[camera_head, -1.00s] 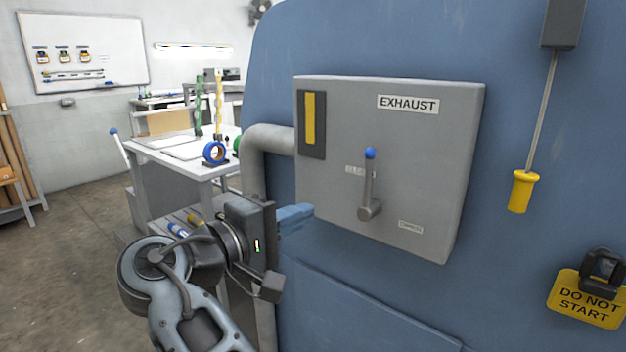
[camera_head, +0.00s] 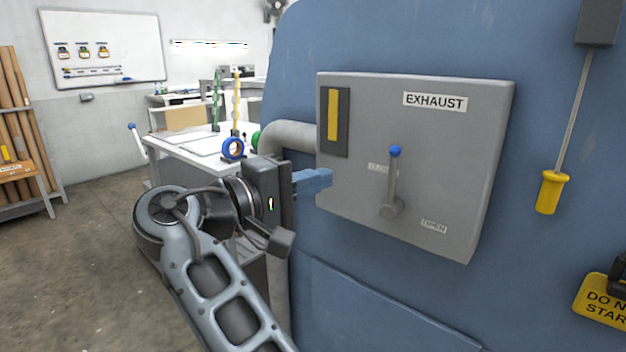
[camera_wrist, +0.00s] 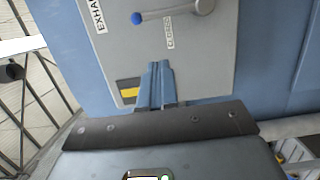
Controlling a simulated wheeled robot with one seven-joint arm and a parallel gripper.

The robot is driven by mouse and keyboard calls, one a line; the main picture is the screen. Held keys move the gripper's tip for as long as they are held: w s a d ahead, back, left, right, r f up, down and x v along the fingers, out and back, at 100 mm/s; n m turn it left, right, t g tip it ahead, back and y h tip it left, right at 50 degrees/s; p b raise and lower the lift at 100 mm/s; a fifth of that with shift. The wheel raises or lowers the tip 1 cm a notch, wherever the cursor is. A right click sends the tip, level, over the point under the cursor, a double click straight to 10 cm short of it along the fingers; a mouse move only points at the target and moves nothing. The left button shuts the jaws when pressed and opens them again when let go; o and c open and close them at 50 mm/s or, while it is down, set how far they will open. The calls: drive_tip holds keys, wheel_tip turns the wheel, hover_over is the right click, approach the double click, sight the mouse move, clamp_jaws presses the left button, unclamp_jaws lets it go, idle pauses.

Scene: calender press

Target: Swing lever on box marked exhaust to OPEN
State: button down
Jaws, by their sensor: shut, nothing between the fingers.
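The grey box marked EXHAUST (camera_head: 455,150) is mounted on the blue machine. Its lever (camera_head: 392,185) has a blue knob at the top and a pivot at the bottom, and stands nearly upright. A small label sits left of the lever, partly covered by it; the OPEN label (camera_head: 433,226) is at the lower right. My gripper (camera_head: 328,179) is shut and empty, left of the lever and apart from it, by the box's left edge. In the wrist view the blue fingers (camera_wrist: 158,66) point at the box, with the lever (camera_wrist: 172,13) beyond them at the top.
A yellow bar in a dark frame (camera_head: 333,116) is on the box's upper left. A grey pipe (camera_head: 288,137) enters the box's left side. A yellow pull handle (camera_head: 551,192) hangs at right, above a yellow DO NOT START tag (camera_head: 601,300). A white worktable (camera_head: 190,150) stands behind my arm.

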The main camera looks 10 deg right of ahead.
sight(394, 182)
drive_tip(key=w+d+p, duration=0.1)
drive_tip(key=d, duration=0.8)
drive_tip(key=shift+w+d, duration=0.15)
drive_tip(key=shift+d, duration=0.15)
